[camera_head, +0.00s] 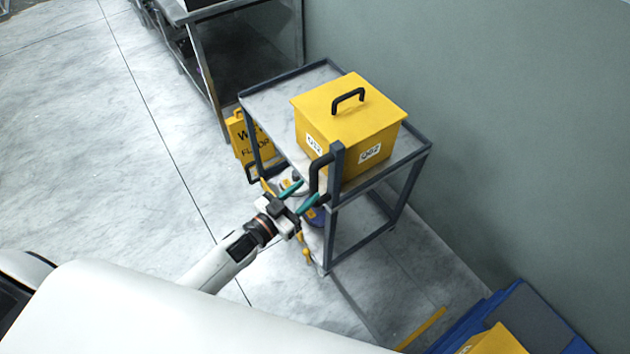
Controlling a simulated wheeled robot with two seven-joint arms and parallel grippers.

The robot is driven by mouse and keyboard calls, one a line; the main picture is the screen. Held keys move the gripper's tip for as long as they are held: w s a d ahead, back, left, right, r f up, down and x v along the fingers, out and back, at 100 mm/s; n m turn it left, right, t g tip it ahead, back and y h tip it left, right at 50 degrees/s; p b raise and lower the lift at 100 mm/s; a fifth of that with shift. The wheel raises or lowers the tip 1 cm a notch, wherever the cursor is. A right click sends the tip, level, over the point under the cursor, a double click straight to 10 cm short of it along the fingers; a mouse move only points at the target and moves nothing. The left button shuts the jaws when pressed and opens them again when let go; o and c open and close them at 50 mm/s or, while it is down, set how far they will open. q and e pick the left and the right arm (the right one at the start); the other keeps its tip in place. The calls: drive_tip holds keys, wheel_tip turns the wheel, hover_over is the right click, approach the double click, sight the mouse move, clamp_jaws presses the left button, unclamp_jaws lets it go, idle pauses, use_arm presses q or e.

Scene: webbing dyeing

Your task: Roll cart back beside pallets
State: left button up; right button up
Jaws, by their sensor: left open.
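The cart (270,86) is a grey two-level frame on small wheels beside the green wall. A yellow lidded box (325,96) with a black handle and white labels sits on its top shelf. A black push handle (316,172) curves off the cart's near end post. My left gripper (312,190) is open at the lower end of this handle, its teal fingers on either side of it; I cannot tell whether they touch it. A blue pallet-like stack (525,310) with a yellow item shows at the bottom right. My right gripper is not in view.
A yellow wet-floor sign (248,140) stands close to the cart's left side. A grey metal table (205,45) is behind it. A yellow floor strip (422,330) lies by the blue stack. The floor at left is clear.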

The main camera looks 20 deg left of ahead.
sight(311, 188)
use_arm(q)
drive_tip(key=shift+x, duration=2.1)
drive_tip(key=shift+c, duration=0.5)
clamp_jaws()
